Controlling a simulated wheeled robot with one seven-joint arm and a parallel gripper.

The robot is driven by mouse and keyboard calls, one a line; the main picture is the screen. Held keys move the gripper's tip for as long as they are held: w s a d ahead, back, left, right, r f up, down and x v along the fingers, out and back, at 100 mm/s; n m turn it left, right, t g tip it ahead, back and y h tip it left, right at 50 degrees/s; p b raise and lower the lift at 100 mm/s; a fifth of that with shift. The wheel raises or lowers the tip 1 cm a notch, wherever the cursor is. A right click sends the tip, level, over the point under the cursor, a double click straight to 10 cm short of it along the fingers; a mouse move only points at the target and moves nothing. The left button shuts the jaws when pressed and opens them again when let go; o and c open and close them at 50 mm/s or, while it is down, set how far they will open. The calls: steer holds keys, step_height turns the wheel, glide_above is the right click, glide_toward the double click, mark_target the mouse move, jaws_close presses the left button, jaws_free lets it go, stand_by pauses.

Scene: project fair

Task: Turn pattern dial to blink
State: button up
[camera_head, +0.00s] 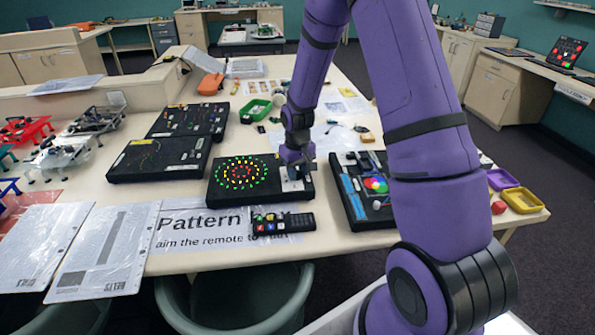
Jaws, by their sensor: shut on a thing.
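The pattern box (226,196) is a black panel near the front of the table, with a ring-shaped display (240,172) of lit green, yellow and red dots. My gripper (292,172) reaches down over a pale control plate (291,186) at the right end of this box. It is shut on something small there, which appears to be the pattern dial. The fingers and wrist hide the dial, so its setting cannot be read. A black remote (283,223) with coloured buttons lies in front of the box on a printed "Pattern" sign (190,228).
Another black kit box (352,200) with a colour wheel stands close to the right, partly behind my arm. Two black boards (160,158) (188,120) lie to the left. Printed sheets (103,250) cover the front left. Yellow and purple trays (521,200) stand at the right edge.

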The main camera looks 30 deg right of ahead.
steer(key=shift+m, duration=2)
steer(key=o, duration=0.9)
steer(key=shift+o, duration=0.2)
steer(key=shift+r, duration=0.1)
step_height(320, 180, up, 11)
steer(key=shift+f, duration=0.2)
